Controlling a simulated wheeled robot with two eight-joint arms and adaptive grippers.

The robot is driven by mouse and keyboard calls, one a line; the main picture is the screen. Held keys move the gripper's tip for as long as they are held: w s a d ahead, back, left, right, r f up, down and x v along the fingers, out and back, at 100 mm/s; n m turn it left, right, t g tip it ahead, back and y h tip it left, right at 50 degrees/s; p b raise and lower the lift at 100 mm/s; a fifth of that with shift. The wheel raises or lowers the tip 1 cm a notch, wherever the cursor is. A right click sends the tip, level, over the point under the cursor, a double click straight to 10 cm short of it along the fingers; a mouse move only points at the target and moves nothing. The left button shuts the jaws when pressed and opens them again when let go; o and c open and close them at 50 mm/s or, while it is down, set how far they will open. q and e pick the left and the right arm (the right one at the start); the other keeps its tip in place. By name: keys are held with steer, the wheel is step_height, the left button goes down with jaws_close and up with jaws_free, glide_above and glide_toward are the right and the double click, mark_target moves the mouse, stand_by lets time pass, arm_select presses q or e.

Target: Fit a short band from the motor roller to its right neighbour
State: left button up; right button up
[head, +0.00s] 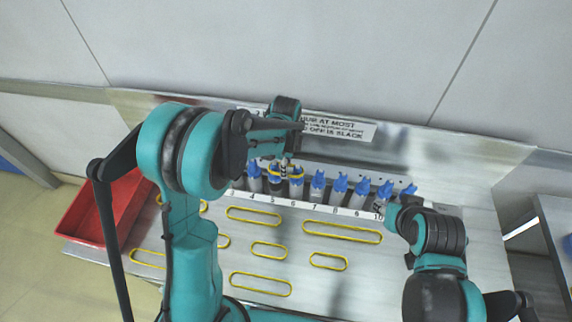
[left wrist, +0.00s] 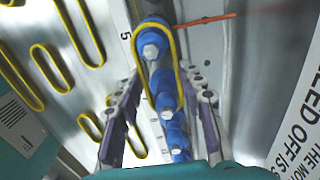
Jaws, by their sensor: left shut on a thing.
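A row of blue-topped rollers stands along the back of the bench; a darker roller (head: 275,188) by number 5 looks like the motor roller. Its right neighbour (head: 296,189) stands close beside it. A short yellow band (left wrist: 178,62) loops around the blue top by the 5 and stretches along the neighbour's top (left wrist: 162,82). Whether it is seated on both is unclear. My left gripper (head: 286,166) is over these two rollers, its fingers (left wrist: 160,112) on either side of the row, shut on the band. My right gripper (head: 398,203) is near roller 10, its fingers not clear.
Several yellow bands, such as a long one (head: 342,231) and a short one (head: 328,261), lie on the metal bench (head: 330,295). A red tray (head: 92,208) sits at the left. A printed sign (head: 342,127) stands behind the rollers, close to the left gripper.

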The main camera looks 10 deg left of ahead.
arm_select(q)
steer(key=o, duration=1)
step_height(320, 180, up, 12)
steer(key=shift+f, duration=0.1)
